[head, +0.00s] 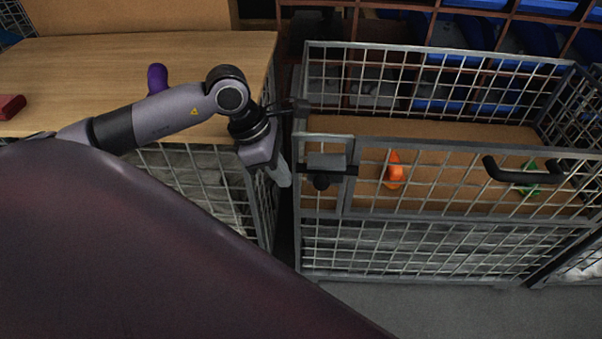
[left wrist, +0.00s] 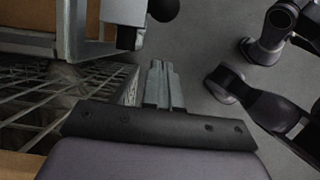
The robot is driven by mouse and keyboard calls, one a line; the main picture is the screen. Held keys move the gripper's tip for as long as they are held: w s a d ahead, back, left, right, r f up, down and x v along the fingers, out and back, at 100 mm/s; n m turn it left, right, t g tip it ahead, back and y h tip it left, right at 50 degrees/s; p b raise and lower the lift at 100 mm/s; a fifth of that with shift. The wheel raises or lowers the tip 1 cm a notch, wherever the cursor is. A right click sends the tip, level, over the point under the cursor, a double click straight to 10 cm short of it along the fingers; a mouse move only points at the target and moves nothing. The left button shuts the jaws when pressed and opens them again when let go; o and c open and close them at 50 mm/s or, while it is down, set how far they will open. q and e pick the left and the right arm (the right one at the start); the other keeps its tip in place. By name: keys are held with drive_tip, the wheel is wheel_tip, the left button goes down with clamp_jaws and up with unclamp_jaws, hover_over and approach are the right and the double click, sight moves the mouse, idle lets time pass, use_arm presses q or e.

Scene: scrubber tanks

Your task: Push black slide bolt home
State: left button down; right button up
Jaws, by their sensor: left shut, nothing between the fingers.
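The black slide bolt (head: 345,171) lies across the upper left corner of the wire cage's front gate, with a round black knob (head: 321,182) below a grey bracket (head: 327,161). In the left wrist view the bolt's dark end (left wrist: 127,37) and the knob (left wrist: 163,9) show at the top. My left gripper (head: 286,180) is shut and empty, pointing down just left of the bolt's end and apart from it. Its fingertips show in the left wrist view (left wrist: 160,66), below the knob. How far the bolt is in cannot be told. My right gripper is not in view.
The wire cage (head: 420,275) holds an orange item (head: 394,170) and a green item (head: 529,178). A wooden-topped cage (head: 90,60) stands left, with a purple object (head: 157,78) and a red block (head: 11,107). A narrow gap separates the cages.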

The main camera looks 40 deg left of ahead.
sight(320, 180)
use_arm(q)
drive_tip(key=shift+w+d+r, duration=0.1)
drive_tip(key=shift+w+d, duration=0.4)
drive_tip(key=shift+d, duration=0.35)
drive_tip(key=shift+w+d+r, duration=0.1)
drive_tip(key=shift+w+d, duration=0.4)
drive_tip(key=shift+d, duration=0.3)
drive_tip(key=shift+w+d, duration=0.75)
drive_tip(key=shift+d, duration=0.55)
drive_tip(key=shift+a, duration=0.1)
